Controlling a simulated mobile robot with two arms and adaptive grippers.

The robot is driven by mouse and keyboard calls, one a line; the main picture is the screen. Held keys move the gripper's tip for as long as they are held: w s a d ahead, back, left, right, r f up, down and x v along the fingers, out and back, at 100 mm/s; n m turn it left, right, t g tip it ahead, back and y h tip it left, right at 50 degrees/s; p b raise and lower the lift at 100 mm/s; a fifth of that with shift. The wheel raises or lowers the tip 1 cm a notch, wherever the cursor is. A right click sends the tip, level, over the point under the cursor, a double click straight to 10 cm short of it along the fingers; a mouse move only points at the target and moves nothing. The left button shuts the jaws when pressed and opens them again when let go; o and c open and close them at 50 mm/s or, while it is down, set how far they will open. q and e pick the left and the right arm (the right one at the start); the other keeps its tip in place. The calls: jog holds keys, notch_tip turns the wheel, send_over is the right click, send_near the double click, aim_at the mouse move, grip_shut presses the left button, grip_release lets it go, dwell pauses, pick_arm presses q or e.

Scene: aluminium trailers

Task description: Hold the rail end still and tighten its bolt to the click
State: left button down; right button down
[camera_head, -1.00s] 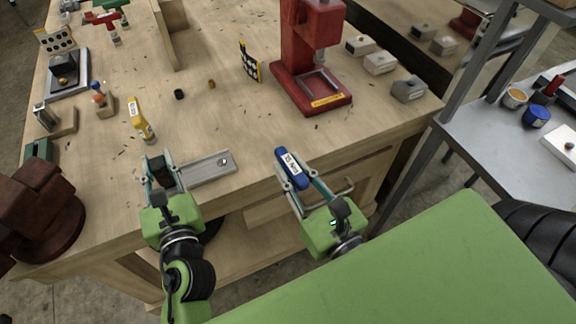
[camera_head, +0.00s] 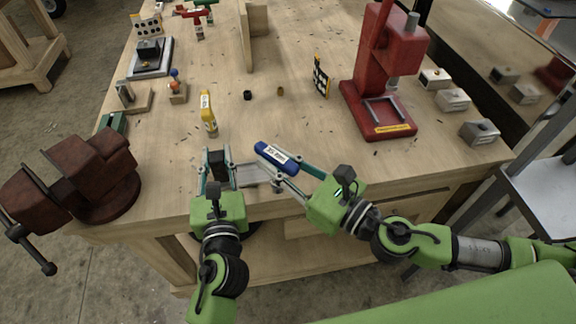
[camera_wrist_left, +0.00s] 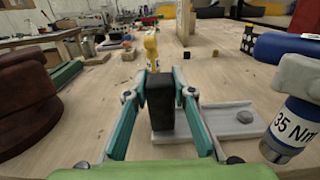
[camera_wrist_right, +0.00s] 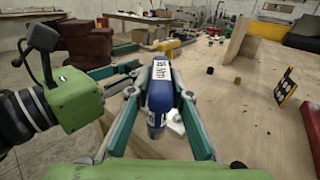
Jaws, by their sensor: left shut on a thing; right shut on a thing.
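The pale grey rail (camera_head: 250,174) lies flat near the bench's front edge, with a dark upright block at its left end. My left gripper (camera_head: 217,160) is shut on that dark block (camera_wrist_left: 160,101). The bolt (camera_wrist_left: 245,116) shows as a grey round head on the rail in the left wrist view; the head view does not show it clearly. My right gripper (camera_wrist_right: 160,90) is shut on a blue tool (camera_head: 276,157) with a white label reading "35 Nm" in the left wrist view. The tool is right of the bolt there, apart from it in the picture.
A dark red vise (camera_head: 90,180) stands at the bench's left corner. A yellow bottle-like item (camera_head: 208,112) stands behind the rail. A red press (camera_head: 385,85) and grey blocks (camera_head: 480,132) are at the right. The middle of the bench is mostly clear.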

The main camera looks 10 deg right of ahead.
jog(key=w+r+n+g+y, duration=0.1)
jog(key=w+a+r+n+g+y, duration=0.1)
jog(key=w, duration=0.1)
jog(key=shift+w+a+g+y, duration=0.1)
jog(key=shift+a+g+y, duration=0.05)
jog(key=shift+g+y, duration=0.15)
jog(key=w+r, duration=0.1)
jog(key=w+d+r+n+g+y, duration=0.1)
jog(key=w+r+n+g, duration=0.1)
jog(key=shift+w+d+r+y, duration=0.1)
jog(key=shift+d+r+y, duration=0.2)
jog(key=shift+d+r, duration=0.1)
jog(key=shift+f, duration=3.4)
